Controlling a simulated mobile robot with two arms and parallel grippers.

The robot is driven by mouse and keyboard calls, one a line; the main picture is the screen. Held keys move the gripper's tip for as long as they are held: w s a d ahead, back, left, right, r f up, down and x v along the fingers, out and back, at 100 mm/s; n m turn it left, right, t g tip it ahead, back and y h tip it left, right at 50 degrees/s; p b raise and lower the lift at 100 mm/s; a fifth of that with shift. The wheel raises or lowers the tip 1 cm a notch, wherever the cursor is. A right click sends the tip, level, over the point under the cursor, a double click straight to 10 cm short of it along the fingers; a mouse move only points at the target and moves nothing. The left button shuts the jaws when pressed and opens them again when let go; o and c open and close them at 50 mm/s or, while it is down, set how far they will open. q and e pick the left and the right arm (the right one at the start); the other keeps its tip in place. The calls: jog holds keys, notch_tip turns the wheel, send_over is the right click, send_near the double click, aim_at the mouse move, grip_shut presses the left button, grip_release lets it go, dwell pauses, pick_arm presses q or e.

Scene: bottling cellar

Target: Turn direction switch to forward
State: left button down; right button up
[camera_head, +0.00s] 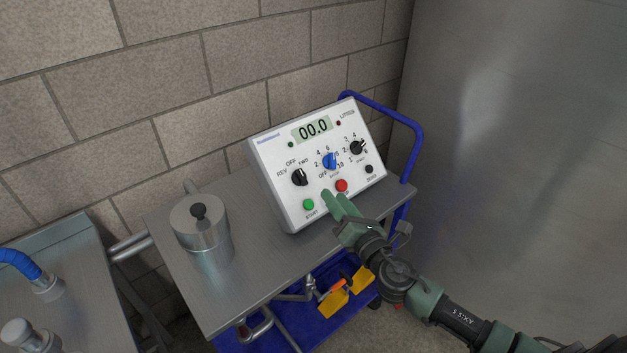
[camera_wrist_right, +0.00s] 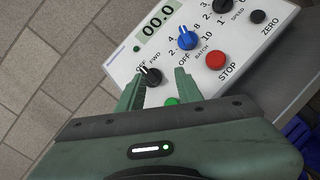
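The white control box (camera_head: 280,205) stands tilted on a grey metal cart top. The direction switch (camera_head: 299,177) is a black knob at its left, labelled REV, OFF and FWD; its pointer seems to face OFF. My right gripper (camera_head: 335,197) is in front of the box's lower edge, near the red stop button (camera_head: 341,186). In the right wrist view the gripper (camera_wrist_right: 160,76) is open and empty. The switch (camera_wrist_right: 151,76) shows beyond the fingertips, close to the left finger; contact cannot be told. My left gripper is not in view.
The green start button (camera_head: 308,204) sits below the switch, and a blue knob (camera_head: 329,161) to its right. A metal pot (camera_head: 205,240) stands on the cart top (camera_head: 270,265) left of the box. A brick wall is behind.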

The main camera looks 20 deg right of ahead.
aim_at(302, 174)
jog(key=w+a+n+y, duration=0.1)
jog(key=w+n, duration=0.2)
jog(key=w+a+n+y, duration=0.1)
jog(key=w+n, duration=0.2)
jog(key=w+a+n+g+y, duration=0.1)
jog(key=w+a+n+y, duration=0.1)
jog(key=w+n, duration=0.1)
jog(key=shift+a+r+n, duration=0.1)
jog(key=shift+r+n, duration=0.2)
jog(key=shift+n, duration=0.1)
grip_shut()
